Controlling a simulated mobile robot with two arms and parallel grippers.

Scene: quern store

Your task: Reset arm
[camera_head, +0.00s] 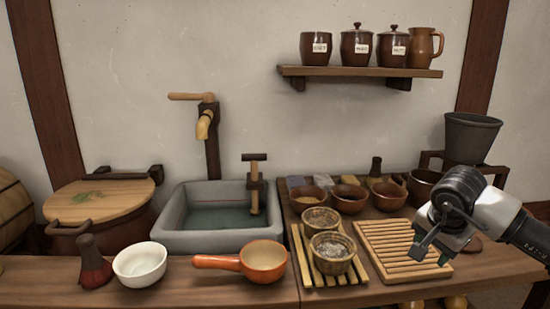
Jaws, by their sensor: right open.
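My right gripper (431,240) comes in from the right edge on its white and black arm. It hangs above the right part of the wooden counter, over the right side of a slatted wooden rack (385,240). It is open, with nothing seen between its fingers. Part of the rack and counter is hidden behind it. My left gripper is not in the picture.
Two small bowls (333,250) stand on a slatted rack left of the gripper. An orange pan (262,262) and white bowl (140,264) sit near the front edge. A stone sink (175,240) is behind. A grey pot (470,137) stands back right. Jars line a shelf (350,72).

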